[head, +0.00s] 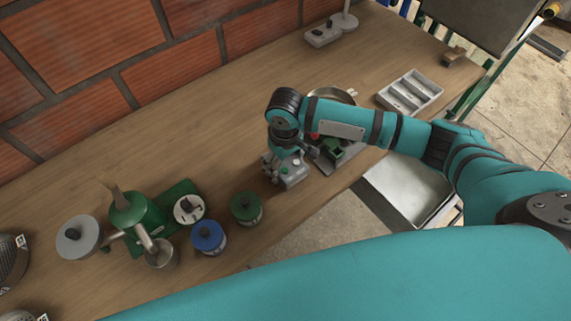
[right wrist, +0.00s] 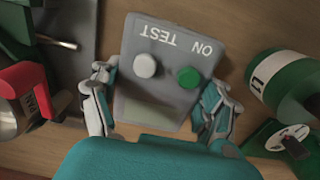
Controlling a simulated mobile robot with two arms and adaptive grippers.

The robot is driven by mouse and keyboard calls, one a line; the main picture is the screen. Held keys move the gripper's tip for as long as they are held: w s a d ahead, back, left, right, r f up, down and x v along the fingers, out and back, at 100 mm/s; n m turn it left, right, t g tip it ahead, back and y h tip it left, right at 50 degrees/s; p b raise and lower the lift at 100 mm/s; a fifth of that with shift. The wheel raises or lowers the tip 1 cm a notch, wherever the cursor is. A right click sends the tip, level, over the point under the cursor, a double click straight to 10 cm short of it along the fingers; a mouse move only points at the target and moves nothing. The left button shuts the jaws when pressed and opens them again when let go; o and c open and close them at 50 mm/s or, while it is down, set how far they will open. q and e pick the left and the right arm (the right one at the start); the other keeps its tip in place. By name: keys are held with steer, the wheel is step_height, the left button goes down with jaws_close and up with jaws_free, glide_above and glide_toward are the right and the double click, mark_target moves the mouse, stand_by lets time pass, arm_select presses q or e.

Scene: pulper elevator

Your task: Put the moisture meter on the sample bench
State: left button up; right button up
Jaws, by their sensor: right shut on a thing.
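The moisture meter (head: 292,172) is a small grey box with a white and a green button. It is at the bench's front edge in the head view. In the right wrist view its face (right wrist: 165,100) reads ON and TEST. My right gripper (head: 284,166) is shut on it, with a finger along each side. I cannot tell whether the meter touches the wooden bench (head: 150,140) or is held just above it. My left gripper is out of view.
Green (head: 245,207) and blue (head: 208,237) lidded jars stand left of the meter, with a green grinder-like device (head: 135,212) beyond. Right of the meter are a pan (head: 333,95) and a grey compartment tray (head: 410,93). The bench's back left is clear.

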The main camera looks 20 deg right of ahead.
mark_target(286, 162)
steer(key=shift+f, duration=0.85)
steer(key=shift+f, duration=0.15)
steer(key=o, duration=1.4)
step_height(286, 162, up, 12)
steer(key=shift+r, duration=0.15)
